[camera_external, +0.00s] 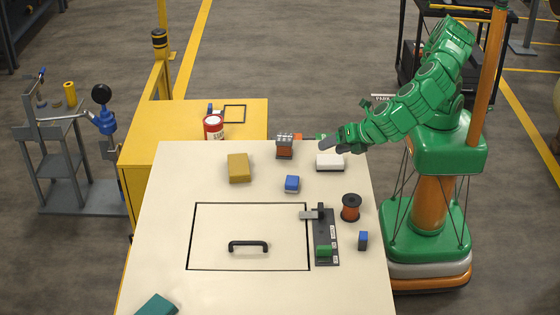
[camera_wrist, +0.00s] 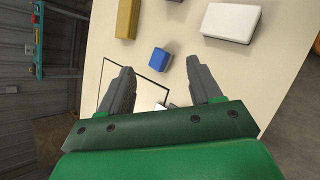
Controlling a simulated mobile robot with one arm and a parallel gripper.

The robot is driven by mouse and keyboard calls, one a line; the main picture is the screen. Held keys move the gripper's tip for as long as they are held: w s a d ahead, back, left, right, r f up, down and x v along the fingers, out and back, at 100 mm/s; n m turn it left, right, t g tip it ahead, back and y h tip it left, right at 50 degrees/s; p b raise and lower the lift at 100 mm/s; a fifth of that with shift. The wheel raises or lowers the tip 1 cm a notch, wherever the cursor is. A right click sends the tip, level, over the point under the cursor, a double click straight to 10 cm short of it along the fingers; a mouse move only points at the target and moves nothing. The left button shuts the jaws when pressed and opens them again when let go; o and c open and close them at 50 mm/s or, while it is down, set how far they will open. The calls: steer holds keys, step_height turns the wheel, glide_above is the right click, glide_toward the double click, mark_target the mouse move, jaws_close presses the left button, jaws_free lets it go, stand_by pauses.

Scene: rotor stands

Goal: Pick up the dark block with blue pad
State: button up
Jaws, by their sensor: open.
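A small dark block with a blue face (camera_external: 363,240) stands near the table's right edge, right of the dark latch fixture. A second small blue block (camera_external: 292,183) sits near the table's middle; I cannot tell how dark its lower part is. A blue block (camera_wrist: 160,60) also shows in the wrist view, beyond and between the fingertips, apart from them. My gripper (camera_external: 331,146) is over the far right part of the table, by the white box. Its two grey fingers are spread and empty in the wrist view (camera_wrist: 160,70).
The white box (camera_external: 330,161), an ochre block (camera_external: 238,167), an orange spool (camera_external: 351,207) and the latch fixture (camera_external: 325,236) stand around the blue blocks. A black handle (camera_external: 248,246) rises from an outlined panel. The front right tabletop is clear.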

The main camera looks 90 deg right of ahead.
steer(key=s+a+f+n+t+y, duration=0.1)
steer(key=s+a+f+n, duration=0.25)
steer(key=s+a, duration=0.55)
steer(key=n+t+y, duration=0.2)
steer(key=n+t, duration=0.1)
steer(key=n, duration=0.6)
glide_toward(355, 247)
steer(key=d+r, duration=0.2)
steer(key=shift+w+a+f+n+t, duration=0.15)
steer(key=shift+w+a+f+t, duration=0.1)
steer(key=shift+w, duration=0.2)
steer(key=shift+w+a+f+n+t, duration=0.1)
steer(key=shift+w+a+f+t, duration=0.1)
steer(key=shift+w, duration=0.25)
steer(key=shift+a+x, duration=0.15)
steer(key=shift+x, duration=1.75)
steer(key=shift+a+x, duration=0.15)
steer(key=shift+x, duration=1.7)
steer(key=c, duration=1)
steer(key=shift+r, duration=0.1)
steer(key=shift+c, duration=0.2)
